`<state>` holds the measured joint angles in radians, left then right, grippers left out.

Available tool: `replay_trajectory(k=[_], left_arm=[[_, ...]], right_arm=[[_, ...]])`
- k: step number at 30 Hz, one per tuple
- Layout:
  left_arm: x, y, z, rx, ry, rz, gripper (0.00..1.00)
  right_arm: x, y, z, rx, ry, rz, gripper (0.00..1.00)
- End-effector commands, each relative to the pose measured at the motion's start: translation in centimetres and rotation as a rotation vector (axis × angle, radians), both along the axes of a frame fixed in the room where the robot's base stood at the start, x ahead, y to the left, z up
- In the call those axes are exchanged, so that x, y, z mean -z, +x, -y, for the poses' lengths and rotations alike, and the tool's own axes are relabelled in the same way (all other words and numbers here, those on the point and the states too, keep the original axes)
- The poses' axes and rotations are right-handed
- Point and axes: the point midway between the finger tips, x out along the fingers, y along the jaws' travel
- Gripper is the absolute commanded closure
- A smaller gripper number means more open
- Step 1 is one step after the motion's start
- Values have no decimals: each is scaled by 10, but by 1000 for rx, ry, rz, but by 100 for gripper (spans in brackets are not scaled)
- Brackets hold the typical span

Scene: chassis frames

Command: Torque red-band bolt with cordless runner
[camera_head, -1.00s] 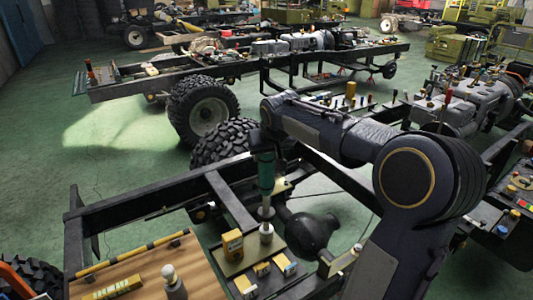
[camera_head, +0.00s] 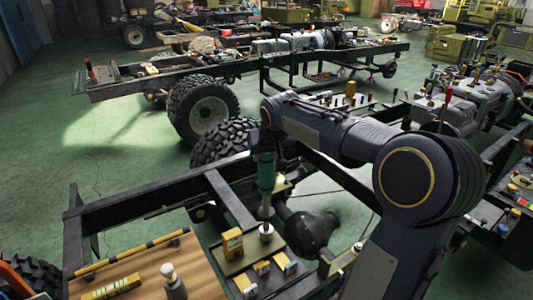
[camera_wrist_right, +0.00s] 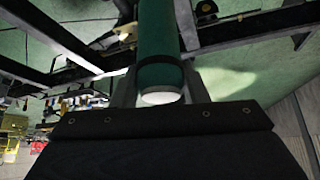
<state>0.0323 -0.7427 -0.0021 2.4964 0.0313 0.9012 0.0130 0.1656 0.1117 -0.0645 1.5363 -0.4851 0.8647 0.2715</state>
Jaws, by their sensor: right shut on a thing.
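My right gripper (camera_head: 264,145) is shut on a green cylindrical cordless runner (camera_head: 266,172). The runner is held upright with its narrow grey end pointing down. That end is just above or at a small pale, round-topped piece (camera_head: 266,232) on the mat at the chassis; I cannot tell whether they touch. In the right wrist view the runner's green body (camera_wrist_right: 160,75) with a white end (camera_wrist_right: 160,98) sits between the fingers. No red band can be made out on a bolt near the runner. My left gripper is not in view.
A yellow box (camera_head: 232,243) and several small yellow-and-white blocks stand close beside the runner's end. A wooden board (camera_head: 140,268) at lower left carries a grey bottle (camera_head: 173,283) and a yellow-black bar (camera_head: 130,252). Dark chassis rails (camera_head: 150,208) and a tyre (camera_head: 222,148) lie around. Open green floor is at left.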

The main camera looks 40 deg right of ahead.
Motion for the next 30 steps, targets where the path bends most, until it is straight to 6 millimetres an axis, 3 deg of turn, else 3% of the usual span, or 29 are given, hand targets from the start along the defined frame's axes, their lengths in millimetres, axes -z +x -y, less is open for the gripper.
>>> replay_trajectory(k=[30], left_arm=[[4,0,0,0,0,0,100]], right_arm=[[6,0,0,-1,1,0,100]])
